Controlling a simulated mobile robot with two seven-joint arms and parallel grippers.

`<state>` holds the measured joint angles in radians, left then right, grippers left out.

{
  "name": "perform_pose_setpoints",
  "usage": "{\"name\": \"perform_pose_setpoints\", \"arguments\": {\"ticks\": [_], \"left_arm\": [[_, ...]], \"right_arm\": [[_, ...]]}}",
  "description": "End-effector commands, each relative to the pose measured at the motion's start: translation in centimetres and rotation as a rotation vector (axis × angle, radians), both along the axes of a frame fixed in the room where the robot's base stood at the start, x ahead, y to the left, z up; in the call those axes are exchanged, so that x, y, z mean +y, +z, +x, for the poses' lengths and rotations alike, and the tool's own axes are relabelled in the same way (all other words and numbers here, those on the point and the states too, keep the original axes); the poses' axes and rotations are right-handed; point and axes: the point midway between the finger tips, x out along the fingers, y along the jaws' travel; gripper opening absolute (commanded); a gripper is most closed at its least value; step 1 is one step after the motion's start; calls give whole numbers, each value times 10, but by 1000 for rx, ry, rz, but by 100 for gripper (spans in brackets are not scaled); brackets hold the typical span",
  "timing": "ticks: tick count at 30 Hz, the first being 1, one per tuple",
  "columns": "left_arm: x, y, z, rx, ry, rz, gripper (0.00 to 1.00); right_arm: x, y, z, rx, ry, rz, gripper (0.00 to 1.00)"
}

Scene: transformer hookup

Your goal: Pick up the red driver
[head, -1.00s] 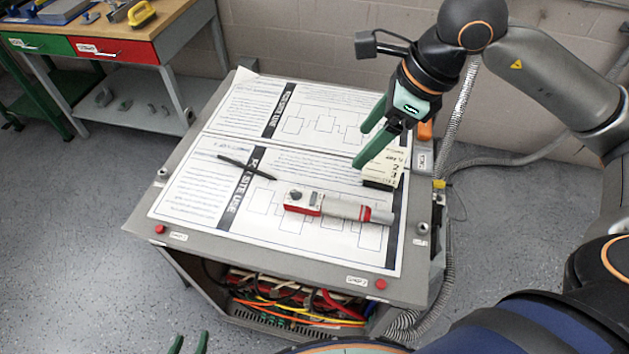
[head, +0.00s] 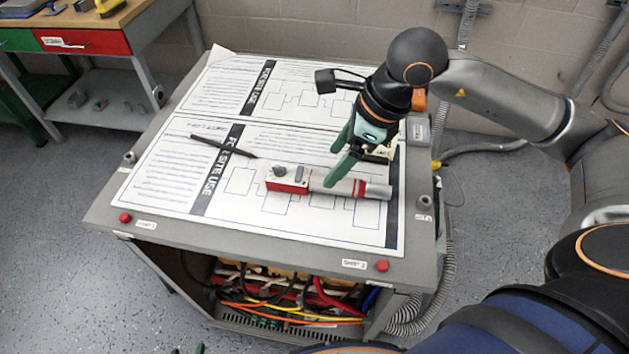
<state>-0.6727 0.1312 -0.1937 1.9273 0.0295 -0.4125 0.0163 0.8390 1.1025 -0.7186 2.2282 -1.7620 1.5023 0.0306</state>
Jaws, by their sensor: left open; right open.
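The red driver (head: 288,184) lies on its side on the printed sheets, with a red and white body at left and a grey barrel with a red band toward the right. My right gripper (head: 333,166) is open and comes down over the driver's barrel from behind. One green finger overlaps the barrel in the picture; I cannot tell whether it touches. Nothing is held. Of my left gripper (head: 188,350), only the green fingertips show at the bottom edge, apart and empty, away from the driver.
The grey cabinet top (head: 300,245) carries the sheets and a thin black pen (head: 222,145). A pale tag or block (head: 381,153) is partly hidden behind my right gripper. Red buttons (head: 382,265) sit along the front edge. Cables fill the open bay below. A workbench (head: 80,42) stands at back left.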

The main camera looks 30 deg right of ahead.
Motion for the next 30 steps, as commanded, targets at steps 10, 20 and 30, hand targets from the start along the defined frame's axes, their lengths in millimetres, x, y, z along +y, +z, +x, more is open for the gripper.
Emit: {"name": "perform_pose_setpoints", "arguments": {"ticks": [10, 20, 30], "left_arm": [[0, 4, 0, -3, 0, 0, 55], [4, 5, 1, -9, 6, 4, 55], [5, 3, -1, -3, 6, 6, 55]], "right_arm": [[10, -31, 11, 3, 1, 1, 79], [20, -66, 25, -1, 0, 1, 79], [20, -67, 25, -2, 1, 0, 65]]}}
